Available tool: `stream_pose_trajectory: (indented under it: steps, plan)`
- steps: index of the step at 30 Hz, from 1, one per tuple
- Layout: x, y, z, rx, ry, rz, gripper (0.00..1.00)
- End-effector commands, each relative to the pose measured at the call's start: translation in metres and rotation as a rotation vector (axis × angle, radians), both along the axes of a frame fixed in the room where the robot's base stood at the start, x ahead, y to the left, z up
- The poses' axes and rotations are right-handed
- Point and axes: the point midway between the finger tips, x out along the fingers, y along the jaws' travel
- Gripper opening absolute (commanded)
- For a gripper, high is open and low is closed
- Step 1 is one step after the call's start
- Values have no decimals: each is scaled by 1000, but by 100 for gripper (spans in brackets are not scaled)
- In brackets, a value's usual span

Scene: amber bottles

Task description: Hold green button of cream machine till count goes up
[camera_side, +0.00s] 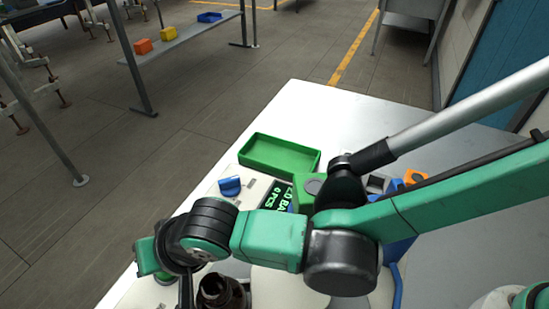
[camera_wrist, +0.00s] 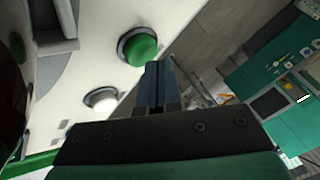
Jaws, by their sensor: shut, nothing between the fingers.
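The green button (camera_wrist: 141,47) is a domed cap in a dark ring on the cream machine (camera_wrist: 92,62). In the wrist view my gripper (camera_wrist: 158,68) is shut and empty, its tips just below and right of the button. I cannot tell whether they touch it. In the side view the machine (camera_side: 248,190) has a blue knob (camera_side: 230,186) and a dark display (camera_side: 278,196) with green text, including "0 PCS". My gripper (camera_side: 186,291) points down at the lower left there, and my arm hides part of the machine.
A white button (camera_wrist: 101,99) sits near the green one. An amber bottle (camera_side: 221,292) stands close to my gripper in the side view. A green tray (camera_side: 281,154) lies behind the machine on the white table (camera_side: 320,102). Orange and blue parts lie at right behind my arm.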

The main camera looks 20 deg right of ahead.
Motion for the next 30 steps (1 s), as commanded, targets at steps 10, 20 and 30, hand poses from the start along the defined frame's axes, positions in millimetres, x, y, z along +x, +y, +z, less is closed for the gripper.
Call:
stream_pose_trajectory:
  steps: [10, 20, 30]
  plan:
    - [0, 0, -1, 0, 0, 0, 0]
    - [0, 0, -4, 0, 0, 0, 0]
    - [0, 0, -8, 0, 0, 0, 0]
